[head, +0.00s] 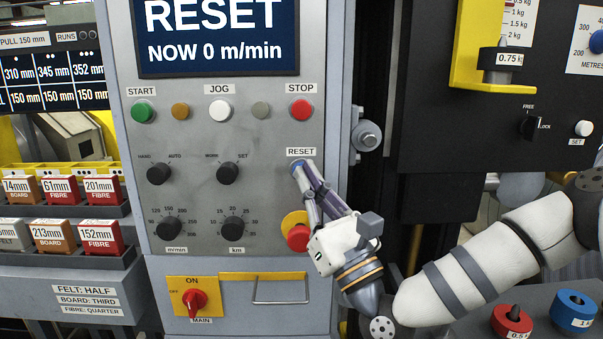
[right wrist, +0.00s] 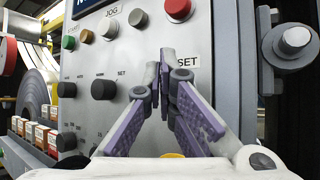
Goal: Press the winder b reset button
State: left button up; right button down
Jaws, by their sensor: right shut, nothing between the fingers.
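The RESET label (head: 301,152) is on the right side of the grey control panel (head: 200,260). In the right wrist view the shut fingers (right wrist: 167,58) point at the panel beside the partly covered label (right wrist: 188,61), and hide the button. The screen (head: 215,35) reads RESET, NOW 0 m/min. My left gripper is not in view.
A red STOP button (head: 301,110) sits above the label. A red mushroom button (head: 299,237) on yellow is close beneath my gripper. Black knobs (head: 228,173) are to the left. A round metal fitting (head: 367,135) sticks out right of the panel.

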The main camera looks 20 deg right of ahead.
jog(key=shift+w, duration=0.1)
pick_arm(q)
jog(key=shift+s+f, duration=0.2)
pick_arm(e)
jog(key=shift+w+d, duration=0.15)
jog(key=shift+w, duration=0.2)
pick_arm(q)
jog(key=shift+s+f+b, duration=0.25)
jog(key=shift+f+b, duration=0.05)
jog(key=shift+b, duration=0.15)
pick_arm(e)
jog(key=shift+w+d, duration=0.2)
jog(key=shift+w, duration=0.4)
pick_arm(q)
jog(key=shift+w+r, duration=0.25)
pick_arm(e)
jog(key=shift+s+a, duration=0.2)
jog(key=shift+s, duration=0.3)
jog(key=shift+s+a, duration=0.15)
jog(key=shift+s, duration=0.35)
pick_arm(q)
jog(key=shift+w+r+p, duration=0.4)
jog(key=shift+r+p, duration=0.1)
jog(key=shift+p, duration=0.15)
pick_arm(e)
jog(key=s, duration=0.2)
jog(key=s+a, duration=0.1)
jog(key=s, duration=0.2)
jog(key=shift+a, duration=0.15)
